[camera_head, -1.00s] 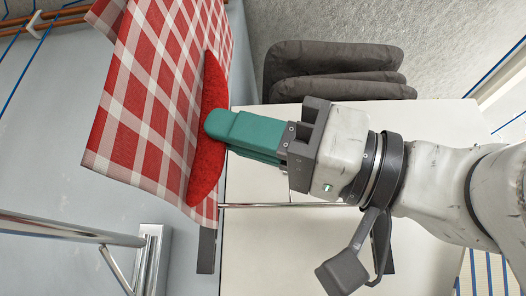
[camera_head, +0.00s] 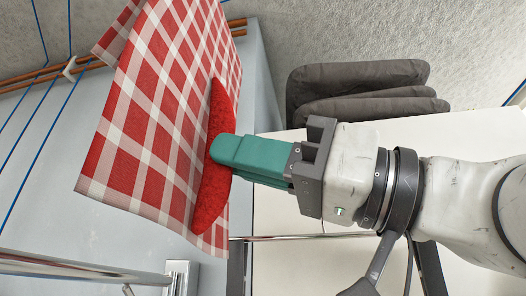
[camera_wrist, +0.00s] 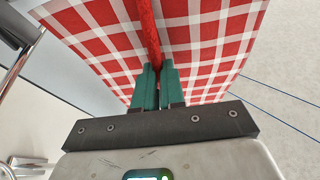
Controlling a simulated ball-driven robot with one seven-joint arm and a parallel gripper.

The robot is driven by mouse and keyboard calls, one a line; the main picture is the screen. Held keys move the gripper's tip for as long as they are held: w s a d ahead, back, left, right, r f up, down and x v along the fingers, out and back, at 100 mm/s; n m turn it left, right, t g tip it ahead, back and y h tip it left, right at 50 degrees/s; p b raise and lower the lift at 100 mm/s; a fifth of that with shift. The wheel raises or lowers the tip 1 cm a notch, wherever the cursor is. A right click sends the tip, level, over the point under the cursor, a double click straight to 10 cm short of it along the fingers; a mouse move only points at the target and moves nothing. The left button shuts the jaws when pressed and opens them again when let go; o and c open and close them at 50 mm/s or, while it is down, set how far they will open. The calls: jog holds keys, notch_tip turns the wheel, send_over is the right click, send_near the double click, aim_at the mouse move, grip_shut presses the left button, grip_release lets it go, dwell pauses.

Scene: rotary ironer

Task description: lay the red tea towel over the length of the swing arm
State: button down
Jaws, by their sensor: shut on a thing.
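The red tea towel (camera_head: 150,110) is red and white checked and hangs from my gripper (camera_head: 222,152), spread in the upper left of the head view. My gripper's green fingers are shut on a fuzzy red ridge (camera_head: 214,185), which looks like a pinched fold of the towel. In the wrist view the ridge (camera_wrist: 149,35) runs up from between the fingertips (camera_wrist: 152,70), with checked cloth (camera_wrist: 205,40) on both sides. A chrome bar (camera_head: 85,268) at the lower left, likely the swing arm, is apart from the towel. Its bracket (camera_head: 181,277) is cut off.
A thin chrome rod (camera_head: 300,237) crosses a white surface (camera_head: 300,262) below my gripper. Dark grey cushion-like pads (camera_head: 365,90) lie at the upper right. Copper pipes (camera_head: 45,78) and blue lines run along the upper left. A grey-blue panel (camera_head: 40,215) stands behind the towel.

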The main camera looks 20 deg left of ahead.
aim_at(195, 171)
jog(key=shift+s+a, duration=0.3)
jog(key=shift+a, duration=0.9)
jog(key=shift+s+a, duration=0.35)
jog(key=shift+a, duration=0.9)
jog(key=shift+s+a, duration=0.3)
jog(key=shift+a, duration=0.9)
notch_tip(195, 171, down, 36)
jog(key=b, duration=2.5)
jog(key=shift+a+f, duration=0.15)
jog(key=shift+f+b, duration=0.3)
jog(key=shift+f, duration=0.1)
jog(key=c, duration=1.1)
grip_release()
jog(key=shift+c, duration=0.2)
jog(key=b+v, duration=0.1)
jog(key=v, duration=0.6)
jog(key=shift+d, duration=0.2)
jog(key=shift+f, duration=0.1)
